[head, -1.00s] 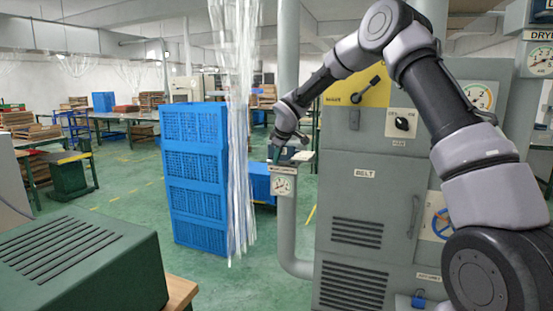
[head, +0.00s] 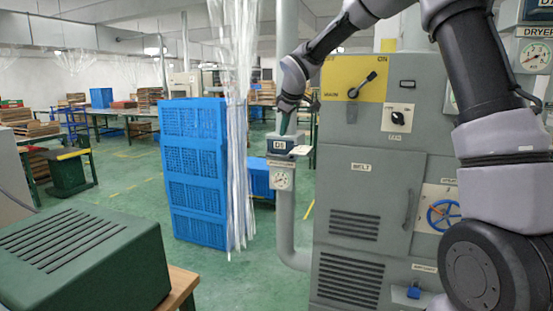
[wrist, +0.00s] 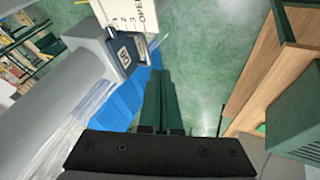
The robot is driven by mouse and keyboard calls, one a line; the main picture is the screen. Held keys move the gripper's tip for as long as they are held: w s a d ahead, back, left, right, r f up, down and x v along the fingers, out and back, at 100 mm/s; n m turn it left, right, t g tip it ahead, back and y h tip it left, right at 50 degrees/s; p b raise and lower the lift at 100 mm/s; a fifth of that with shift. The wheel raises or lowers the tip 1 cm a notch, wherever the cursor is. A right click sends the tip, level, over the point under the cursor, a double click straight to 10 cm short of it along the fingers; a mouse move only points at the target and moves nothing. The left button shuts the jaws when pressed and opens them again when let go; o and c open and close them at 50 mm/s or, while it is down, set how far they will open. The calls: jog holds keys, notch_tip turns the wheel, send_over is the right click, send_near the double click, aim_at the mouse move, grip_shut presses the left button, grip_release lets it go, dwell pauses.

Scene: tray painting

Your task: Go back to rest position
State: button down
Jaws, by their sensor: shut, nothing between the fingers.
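My gripper (head: 287,124) points down in the head view, close above a small dark box with a light label (head: 281,145) on a grey pipe. Whether it touches the box cannot be told from the head view. In the wrist view my two green fingers (wrist: 159,75) are together with nothing between them. There the labelled box (wrist: 124,52) is to the left of the fingertips, apart from them in the picture. My arm reaches in from the right, with its elbow out of the picture at the top.
A grey machine (head: 350,190) with a yellow switch panel (head: 340,85) stands beside the gripper. A pressure gauge (head: 281,180) hangs on the pipe below the box. Clear strip curtains (head: 238,110) and stacked blue crates (head: 192,165) are left. Green floor (head: 120,185) is open further left.

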jog(key=s+d+r+m+h, duration=0.1)
jog(key=s+d+r+m, duration=0.35)
jog(key=s+d, duration=0.3)
jog(key=s+d+r+m, duration=0.3)
jog(key=s+d+r, duration=0.2)
jog(key=s+d, duration=0.3)
jog(key=s+d+f+m, duration=0.1)
jog(key=s+d+m, duration=0.2)
jog(key=s, duration=0.8)
jog(key=s+d+m+y, duration=0.1)
jog(key=s+d+m, duration=0.3)
jog(key=s, duration=0.6)
jog(key=shift+s+f+m+t, duration=0.35)
jog(key=shift+m+t, duration=0.05)
jog(key=shift+m, duration=0.45)
